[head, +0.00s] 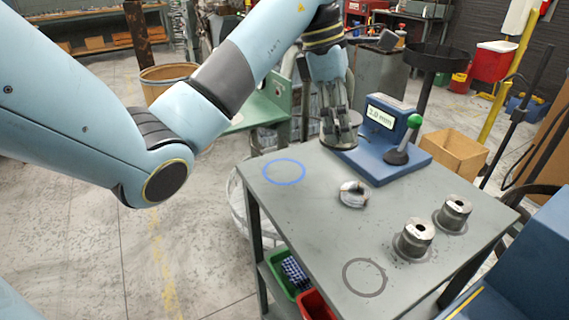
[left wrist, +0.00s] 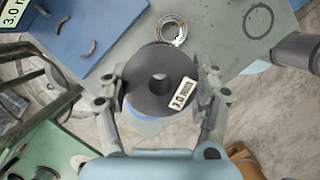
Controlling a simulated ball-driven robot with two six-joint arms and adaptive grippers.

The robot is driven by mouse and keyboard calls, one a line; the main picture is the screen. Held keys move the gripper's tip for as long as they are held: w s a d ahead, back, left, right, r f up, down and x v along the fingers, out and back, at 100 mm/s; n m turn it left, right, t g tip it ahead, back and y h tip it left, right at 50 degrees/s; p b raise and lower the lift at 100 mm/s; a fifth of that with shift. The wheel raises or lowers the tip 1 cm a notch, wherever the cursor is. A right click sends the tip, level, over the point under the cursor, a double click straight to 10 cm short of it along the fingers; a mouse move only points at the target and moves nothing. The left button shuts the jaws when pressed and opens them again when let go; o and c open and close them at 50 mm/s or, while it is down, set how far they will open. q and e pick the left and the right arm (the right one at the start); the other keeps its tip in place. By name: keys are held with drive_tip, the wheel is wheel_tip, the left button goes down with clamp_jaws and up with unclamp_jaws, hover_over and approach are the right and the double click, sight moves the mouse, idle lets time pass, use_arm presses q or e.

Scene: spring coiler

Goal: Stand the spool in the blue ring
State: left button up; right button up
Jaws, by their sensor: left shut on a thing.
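The spool (left wrist: 155,92) is a dark grey round piece with a centre hole and a white label. In the left wrist view my left gripper (left wrist: 163,88) is shut on it, with one finger on each side. In the head view my left gripper (head: 340,128) points down over the back left of the table, by the blue machine; the spool is hard to make out there. The blue ring (head: 284,185) is a flat outline at the table's left corner, to the left of the gripper. In the left wrist view a bit of blue shows beside the spool, which covers most of that spot.
The blue machine (head: 384,150) has a display and a green-knobbed lever. A metal coil ring (head: 344,200) lies mid-table. Two steel cylinders (head: 410,243) (head: 453,218) stand to the right. A dark ring outline (head: 365,293) is at the front.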

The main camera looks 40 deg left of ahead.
use_arm(q)
drive_tip(key=s+a+f, duration=0.1)
drive_tip(key=a+f, duration=0.1)
drive_tip(key=a, duration=0.1)
drive_tip(key=s+a+f, duration=0.1)
drive_tip(key=a+f, duration=0.1)
drive_tip(key=a, duration=0.1)
drive_tip(key=s+a+f, duration=0.1)
drive_tip(key=a+f, duration=0.1)
drive_tip(key=a, duration=0.2)
drive_tip(key=shift+f, duration=0.1)
drive_tip(key=shift+s+a+f, duration=0.1)
drive_tip(key=shift+a+f, duration=0.25)
wheel_tip(320, 180, down, 3)
drive_tip(key=shift+f, duration=0.45)
use_arm(e)
drive_tip(key=shift+w+a+f, duration=0.3)
drive_tip(key=shift+w+a, duration=0.05)
drive_tip(key=shift+w, duration=0.15)
drive_tip(key=shift+f, duration=0.15)
